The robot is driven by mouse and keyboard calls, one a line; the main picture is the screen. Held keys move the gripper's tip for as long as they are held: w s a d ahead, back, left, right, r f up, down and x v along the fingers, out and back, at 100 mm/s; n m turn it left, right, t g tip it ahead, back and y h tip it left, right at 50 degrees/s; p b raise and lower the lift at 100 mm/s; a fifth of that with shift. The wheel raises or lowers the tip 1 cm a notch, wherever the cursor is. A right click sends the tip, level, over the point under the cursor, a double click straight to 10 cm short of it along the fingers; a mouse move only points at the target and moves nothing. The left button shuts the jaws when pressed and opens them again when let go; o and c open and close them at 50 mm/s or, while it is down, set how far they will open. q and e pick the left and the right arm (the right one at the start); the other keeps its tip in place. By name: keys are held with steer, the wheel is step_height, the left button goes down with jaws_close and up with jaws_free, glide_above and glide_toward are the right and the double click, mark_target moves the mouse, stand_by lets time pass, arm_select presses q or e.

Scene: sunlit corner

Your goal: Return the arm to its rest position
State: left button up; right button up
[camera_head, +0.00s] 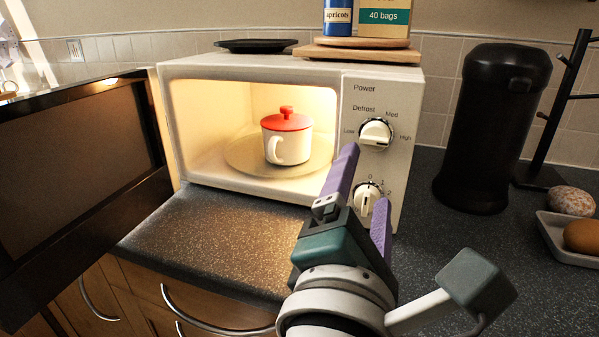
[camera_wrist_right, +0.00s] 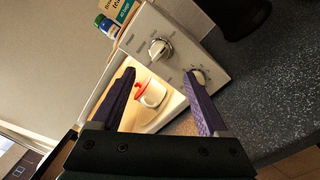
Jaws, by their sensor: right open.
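My right gripper (camera_head: 362,200) is open and empty in front of the right part of the microwave (camera_head: 240,70), near its lower dial (camera_head: 367,198). Its two purple fingers are spread apart, also in the right wrist view (camera_wrist_right: 160,98). A white mug with a red lid (camera_head: 287,138) stands upright on the turntable (camera_head: 243,158) inside the lit microwave. The mug shows between the fingers in the right wrist view (camera_wrist_right: 151,95), apart from them. The microwave door (camera_head: 80,165) stands wide open to the left. My left gripper does not show.
A black canister (camera_head: 492,125) and a dark mug tree (camera_head: 560,110) stand to the right. A tray (camera_head: 556,240) holding brown, rounded items is at the right edge. A board with packages and a dark plate (camera_head: 256,46) sit on the microwave. The counter (camera_head: 215,235) before it is clear.

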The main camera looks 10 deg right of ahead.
steer(key=s+d+f+m+g+y+p, duration=0.2)
steer(key=s+d+f+m+g, duration=0.2)
steer(key=s+m+g, duration=0.15)
steer(key=s+d+f+m+g+y+p, duration=0.2)
steer(key=s+d+f+m+g+p, duration=0.1)
steer(key=s+d+f+m+g, duration=0.25)
steer(key=s+a+r+m+g+y+p, duration=0.25)
steer(key=s+a+r+m+y, duration=0.3)
steer(key=s, duration=0.45)
steer(key=w+p+v, duration=0.3)
steer(key=p+v, duration=0.9)
steer(key=w+r+p+v, duration=0.1)
steer(key=w+p+v, duration=0.1)
steer(key=p+v, duration=1)
steer(key=w+r+p+v, duration=0.1)
steer(key=w+p+v, duration=0.2)
steer(key=p+v, duration=0.9)
steer(key=shift+w+d+r+t+p, duration=0.2)
steer(key=shift+d+r+t+p, duration=0.2)
steer(key=shift+p, duration=0.35)
steer(key=shift+a+f, duration=0.1)
